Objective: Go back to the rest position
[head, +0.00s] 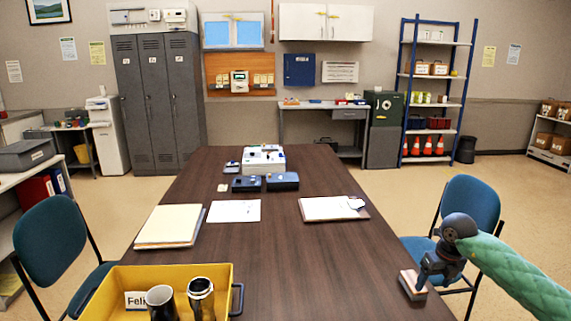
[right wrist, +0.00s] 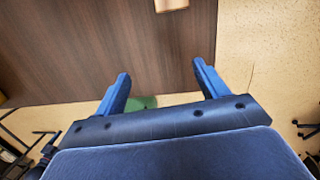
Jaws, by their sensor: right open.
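My right gripper (head: 424,278) comes in from the right on a green-sleeved arm and hangs by the table's right edge. In the right wrist view its two blue fingers (right wrist: 158,72) stand wide apart with nothing between their tips. A small wooden block (head: 412,285) lies on the table at that edge, overlapping the gripper in the head view. A block also shows at the top of the right wrist view (right wrist: 171,5), beyond the fingers and apart from them. My left gripper is in neither view.
The long brown table (head: 290,260) is mostly clear in its middle. A yellow crate (head: 218,272) with two cups stands at the front left. Folders (head: 170,227), a clipboard (head: 332,208) and dark boxes (head: 283,181) lie farther back. Blue chairs (head: 470,205) flank the table.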

